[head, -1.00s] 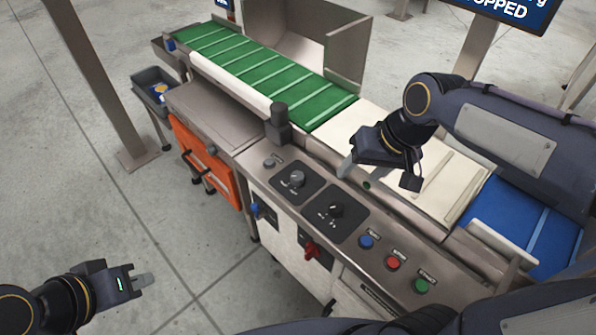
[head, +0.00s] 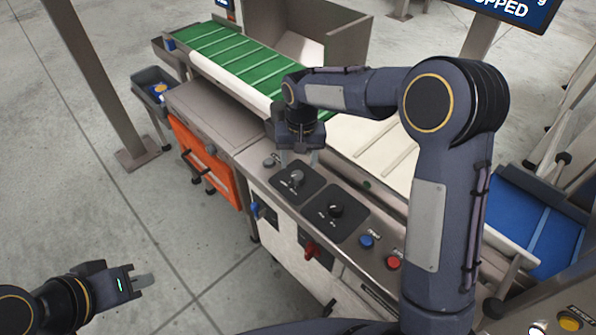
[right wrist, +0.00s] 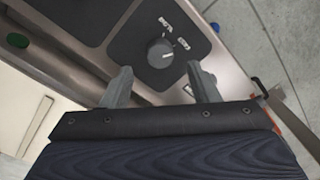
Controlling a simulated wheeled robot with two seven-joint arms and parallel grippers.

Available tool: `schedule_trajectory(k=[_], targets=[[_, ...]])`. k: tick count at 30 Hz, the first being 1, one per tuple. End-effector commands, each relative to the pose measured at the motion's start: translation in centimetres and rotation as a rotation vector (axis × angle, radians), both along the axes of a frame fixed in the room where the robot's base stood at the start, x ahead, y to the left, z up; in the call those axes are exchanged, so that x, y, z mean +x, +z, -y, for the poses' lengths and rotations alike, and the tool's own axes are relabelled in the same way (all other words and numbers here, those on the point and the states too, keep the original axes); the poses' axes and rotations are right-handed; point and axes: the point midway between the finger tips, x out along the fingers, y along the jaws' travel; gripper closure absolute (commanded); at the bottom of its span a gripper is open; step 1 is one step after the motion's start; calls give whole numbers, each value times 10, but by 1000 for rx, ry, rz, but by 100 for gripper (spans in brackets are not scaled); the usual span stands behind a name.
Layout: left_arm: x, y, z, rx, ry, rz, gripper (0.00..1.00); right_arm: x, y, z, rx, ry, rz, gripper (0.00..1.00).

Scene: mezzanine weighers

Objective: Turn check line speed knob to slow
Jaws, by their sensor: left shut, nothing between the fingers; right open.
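Two knobs sit on dark plates on the sloped metal panel: a grey knob (head: 297,178) on the left plate and a black knob (head: 335,210) on the right plate. My right gripper (head: 300,157) is open just behind and above the grey knob. In the right wrist view, a round grey knob (right wrist: 160,53) lies just beyond the open fingertips (right wrist: 160,72), apart from them. Two small labels are beside this knob, too small to read surely. My left gripper (head: 143,281) is shut and empty over the floor at lower left.
A blue button (head: 366,241) and a red button (head: 393,262) are on the panel's right part. A red switch handle (head: 310,249) and a blue one (head: 256,210) stick out from the front face. The green belt (head: 235,58) runs behind.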

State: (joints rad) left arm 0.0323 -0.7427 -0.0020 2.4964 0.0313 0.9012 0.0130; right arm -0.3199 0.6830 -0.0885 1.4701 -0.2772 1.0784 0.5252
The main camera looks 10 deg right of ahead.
Motion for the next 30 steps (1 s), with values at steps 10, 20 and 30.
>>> schedule_trajectory(k=[10, 20, 30], targets=[[0, -7, 0, 0, 0, 0, 100, 0, -46, -2, 0, -1, -1, 45], [0, -7, 0, 0, 0, 0, 100, 0, -49, -2, 1, -1, 0, 46], [0, -7, 0, 0, 0, 0, 100, 0, -48, -2, 1, 0, 0, 90]])
